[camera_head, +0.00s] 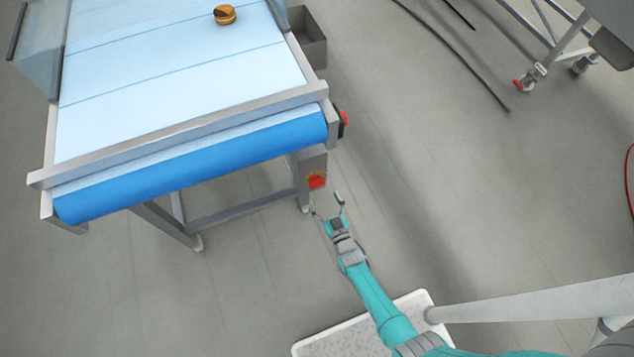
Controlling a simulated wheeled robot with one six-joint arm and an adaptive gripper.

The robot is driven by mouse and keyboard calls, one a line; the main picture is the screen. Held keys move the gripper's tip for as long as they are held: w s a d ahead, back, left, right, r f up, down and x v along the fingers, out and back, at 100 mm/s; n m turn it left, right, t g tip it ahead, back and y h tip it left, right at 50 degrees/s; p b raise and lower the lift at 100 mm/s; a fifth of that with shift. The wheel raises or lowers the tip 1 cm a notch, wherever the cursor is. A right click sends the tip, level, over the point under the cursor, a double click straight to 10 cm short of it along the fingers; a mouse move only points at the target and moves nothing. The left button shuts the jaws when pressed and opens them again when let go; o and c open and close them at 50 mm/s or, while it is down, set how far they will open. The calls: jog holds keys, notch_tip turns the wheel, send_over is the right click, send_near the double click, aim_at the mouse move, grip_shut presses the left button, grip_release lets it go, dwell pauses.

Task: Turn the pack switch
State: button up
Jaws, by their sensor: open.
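My gripper (327,202) is open and empty, with its two fingers spread and pointing toward the conveyor's near right leg. A second red and black part (343,122) is fixed on the right end of the conveyor frame, higher up. I cannot tell which of these two is the pack switch, nor how either is turned.
The conveyor (185,100) has a pale belt and a blue end roller (190,170). A round filled item (225,15) lies on the belt. A grey bin (310,45) stands beyond it. A wheeled metal frame (545,60) is at upper right. The floor right of my gripper is clear.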

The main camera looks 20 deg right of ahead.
aim_at(318, 186)
jog(key=shift+w, duration=3.55)
jog(key=c, duration=1.2)
